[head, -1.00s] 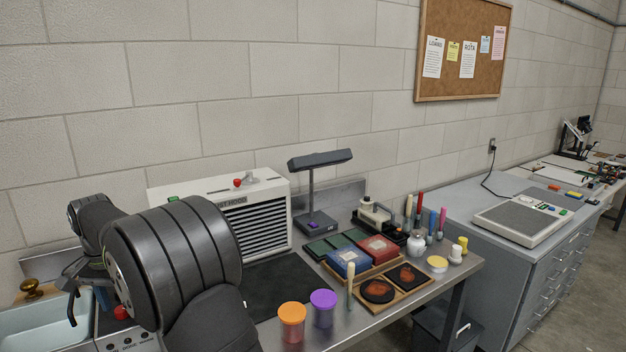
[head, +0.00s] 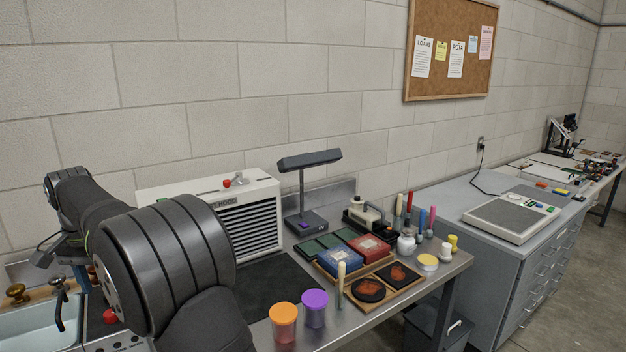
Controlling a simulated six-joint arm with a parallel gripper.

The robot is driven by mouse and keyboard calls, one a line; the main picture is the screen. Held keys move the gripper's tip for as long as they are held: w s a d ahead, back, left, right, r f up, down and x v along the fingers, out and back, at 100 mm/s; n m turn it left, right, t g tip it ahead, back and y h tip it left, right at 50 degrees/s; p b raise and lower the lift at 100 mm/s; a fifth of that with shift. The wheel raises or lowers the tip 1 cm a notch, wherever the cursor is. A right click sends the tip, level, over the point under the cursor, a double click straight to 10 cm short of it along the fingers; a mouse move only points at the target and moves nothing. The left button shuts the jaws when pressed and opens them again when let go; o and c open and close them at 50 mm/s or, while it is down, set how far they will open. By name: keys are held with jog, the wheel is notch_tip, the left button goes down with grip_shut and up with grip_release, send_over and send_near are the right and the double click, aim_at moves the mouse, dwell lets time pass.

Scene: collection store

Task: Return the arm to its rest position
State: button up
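At the lower left edge of the head view a pale control panel (head: 122,346) shows a row of small dark knobs, cut by the frame and partly behind my arm. I cannot tell which of them is the heat dial, and no setting can be read. A red knob (head: 110,316) stands just above the panel. My arm's large dark joint fills the lower left. Its far end, with my gripper (head: 47,257), is at the left edge above the sink side, small and mostly hidden. I cannot make out its fingers or anything held.
A pale blue sink (head: 25,322) with a dark tap (head: 60,300) is at the far left. A white hood unit (head: 265,190) stands against the wall. Orange (head: 284,313) and purple-lidded (head: 315,298) jars stand near the bench's front edge. A dark mat (head: 265,285) lies bare behind them.

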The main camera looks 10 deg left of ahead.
aim_at(110, 313)
notch_tip(110, 313, up, 10)
jog(key=r, duration=0.1)
notch_tip(110, 313, down, 18)
jog(key=shift+r, duration=0.25)
jog(key=shift+f, duration=0.25)
jog(key=n, duration=1.3)
jog(key=shift+n, duration=2.6)
